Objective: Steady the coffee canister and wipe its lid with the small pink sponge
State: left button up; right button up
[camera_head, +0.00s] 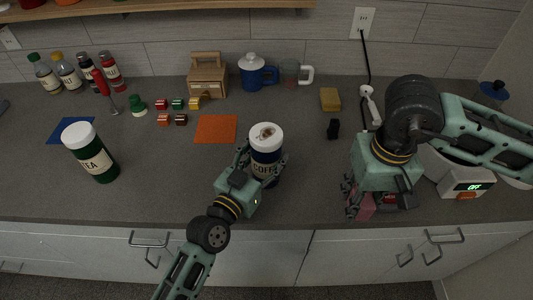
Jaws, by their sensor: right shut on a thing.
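The coffee canister (264,170) stands upright on the counter, dark blue with a cream label and a white lid (266,143). A brown smear (268,132) marks the lid's top. My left gripper (262,168) has its fingers on either side of the canister; I cannot tell whether they press on it. My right gripper (358,200) points down near the counter's front edge, right of the canister. It is shut on the pink sponge (362,209), which is partly hidden by the fingers.
A green tea canister (91,158) stands at the left. An orange mat (215,129), small spice blocks, a wooden box (207,79) and a blue pot (252,75) lie behind. A yellow sponge (330,99) and a dark small object (333,129) are back right. A scale (462,185) stands at the right.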

dwell(0.8)
jog(key=w+a+r, duration=0.8)
jog(key=w+a, duration=0.2)
jog(key=w, duration=0.1)
notch_tip(320, 180, up, 6)
send_over(267, 141)
jog(key=shift+f, duration=3.85)
jog(key=shift+w+a+f, duration=0.1)
jog(key=shift+w, duration=0.9)
jog(key=shift+w+a+f, duration=0.1)
jog(key=shift+w, duration=0.85)
grip_shut()
jog(key=s, duration=0.4)
jog(key=shift+d, duration=0.2)
notch_tip(267, 141, up, 8)
jog(key=shift+r, duration=0.2)
jog(key=shift+w, duration=0.1)
pick_arm(q)
jog(key=o, duration=1.3)
jog(key=shift+c, duration=0.2)
